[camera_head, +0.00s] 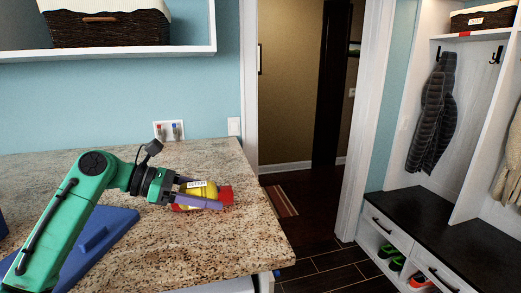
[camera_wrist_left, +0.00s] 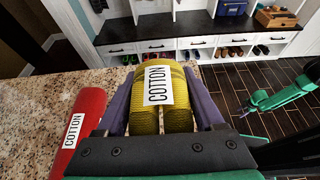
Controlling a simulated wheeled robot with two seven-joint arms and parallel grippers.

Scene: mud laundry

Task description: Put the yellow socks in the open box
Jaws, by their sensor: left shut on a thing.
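The yellow socks (camera_head: 200,189), a rolled pair with a white label, are between the purple fingers of my left gripper (camera_head: 205,196), above the granite counter. In the left wrist view the socks (camera_wrist_left: 160,90) show a COTTON label, with a finger on each side. My left gripper is shut on them. My right gripper (camera_wrist_left: 252,105) shows small at the right of the left wrist view, over the floor; its jaw state is unclear. I cannot make out an open box in either view.
A red rolled item (camera_wrist_left: 80,130) labelled COTTON lies on the counter beside the yellow socks. A blue flat piece with a raised bar (camera_head: 100,238) lies at the counter's left. The granite counter (camera_head: 225,240) is bare near its front right edge. A wicker basket (camera_head: 110,28) sits on the shelf above.

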